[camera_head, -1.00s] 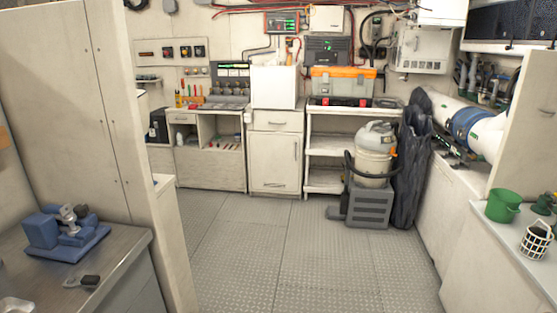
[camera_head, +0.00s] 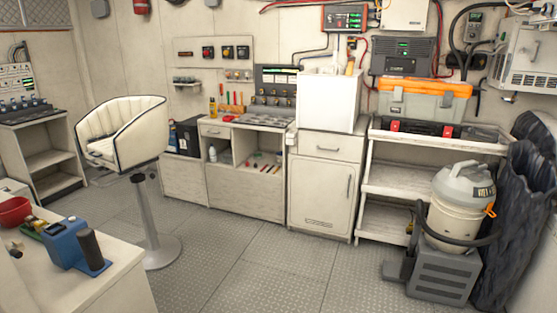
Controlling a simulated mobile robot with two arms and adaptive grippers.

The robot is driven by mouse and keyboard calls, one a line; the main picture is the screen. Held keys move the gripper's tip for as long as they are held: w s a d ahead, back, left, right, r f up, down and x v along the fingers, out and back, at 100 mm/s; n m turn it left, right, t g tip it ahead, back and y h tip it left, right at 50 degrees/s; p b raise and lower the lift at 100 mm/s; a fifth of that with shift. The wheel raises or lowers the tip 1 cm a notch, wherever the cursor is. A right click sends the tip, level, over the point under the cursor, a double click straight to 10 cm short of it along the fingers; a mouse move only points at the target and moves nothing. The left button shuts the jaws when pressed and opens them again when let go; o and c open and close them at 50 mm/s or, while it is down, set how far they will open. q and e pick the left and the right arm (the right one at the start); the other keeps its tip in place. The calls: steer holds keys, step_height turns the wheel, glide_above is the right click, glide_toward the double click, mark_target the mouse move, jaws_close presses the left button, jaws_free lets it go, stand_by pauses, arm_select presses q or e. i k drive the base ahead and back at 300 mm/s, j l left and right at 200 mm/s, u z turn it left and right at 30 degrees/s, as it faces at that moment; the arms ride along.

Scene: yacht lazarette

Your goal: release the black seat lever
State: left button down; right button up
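A white padded seat (camera_head: 122,128) with dark piping stands on a grey metal pedestal (camera_head: 150,215) with a round base, at the left of the head view. A small dark piece shows under the seat, near the top of the pedestal; I cannot tell whether it is the black seat lever. Neither of my grippers is in view.
A white counter (camera_head: 95,285) with a blue device (camera_head: 72,245) and a red bowl (camera_head: 14,211) is at the near left. Cabinets (camera_head: 322,185) line the back wall. A wet vacuum (camera_head: 460,205) on a grey crate (camera_head: 440,275) stands at right. The metal floor (camera_head: 250,265) between is clear.

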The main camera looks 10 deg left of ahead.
mark_target(152, 176)
steer(key=i+l+u, duration=0.1)
steer(key=i+u, duration=0.3)
steer(key=i+l+u, duration=0.25)
steer(key=u, duration=0.15)
steer(key=i+l+u, duration=0.75)
steer(key=i+l+z, duration=0.2)
steer(key=i, duration=0.4)
steer(key=i+l+z, duration=0.2)
steer(key=i, duration=0.4)
steer(key=i+l+z, duration=0.15)
steer(key=i, duration=0.5)
